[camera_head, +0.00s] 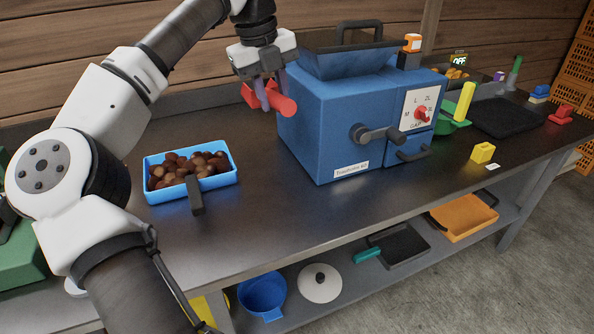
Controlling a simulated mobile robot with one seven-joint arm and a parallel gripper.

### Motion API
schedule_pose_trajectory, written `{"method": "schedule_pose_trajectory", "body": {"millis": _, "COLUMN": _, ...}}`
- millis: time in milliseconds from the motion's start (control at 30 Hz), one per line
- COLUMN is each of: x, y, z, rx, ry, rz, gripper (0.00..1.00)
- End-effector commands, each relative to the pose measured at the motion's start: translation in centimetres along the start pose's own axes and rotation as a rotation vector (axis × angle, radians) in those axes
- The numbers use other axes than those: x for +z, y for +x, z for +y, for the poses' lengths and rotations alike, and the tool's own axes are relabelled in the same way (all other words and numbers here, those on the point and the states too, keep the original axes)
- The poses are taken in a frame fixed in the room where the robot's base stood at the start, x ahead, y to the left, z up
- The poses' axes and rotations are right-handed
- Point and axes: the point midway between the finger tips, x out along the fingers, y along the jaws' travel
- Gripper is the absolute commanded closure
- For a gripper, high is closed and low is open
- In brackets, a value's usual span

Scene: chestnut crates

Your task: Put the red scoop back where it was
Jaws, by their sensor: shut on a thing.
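My gripper (271,94) is shut on the red scoop (285,105) and holds it in the air, just left of the blue machine. The scoop's thick red end points to the lower right, and another red part shows to the left of the fingers. The fingers hide its middle, and I cannot make out its bowl clearly. The blue tray (220,178) full of chestnuts (185,167) stands on the bench below and to the left. A dark handle (195,195) sticks out over its front edge.
The blue machine (330,120), with a hopper (345,60) and crank (375,133), stands close right of my gripper. A yellow block (483,152) and dark tray (508,118) lie further right. The bench (250,225) is bare in front of the chestnut tray and machine.

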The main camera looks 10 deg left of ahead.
Motion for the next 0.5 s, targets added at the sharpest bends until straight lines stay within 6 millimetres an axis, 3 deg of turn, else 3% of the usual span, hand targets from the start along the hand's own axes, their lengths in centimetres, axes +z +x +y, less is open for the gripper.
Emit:
{"method": "schedule_pose_trajectory", "body": {"millis": 167, "x": 0.2, "y": 1.6, "z": 0.1, "rx": 0.0, "ry": 0.017, "rz": 0.001, "gripper": 1.0}}
{"method": "schedule_pose_trajectory", "body": {"millis": 500, "x": 0.0, "y": 10.3, "z": 1.9, "rx": -0.001, "ry": 0.017, "rz": 0.005, "gripper": 1.0}}
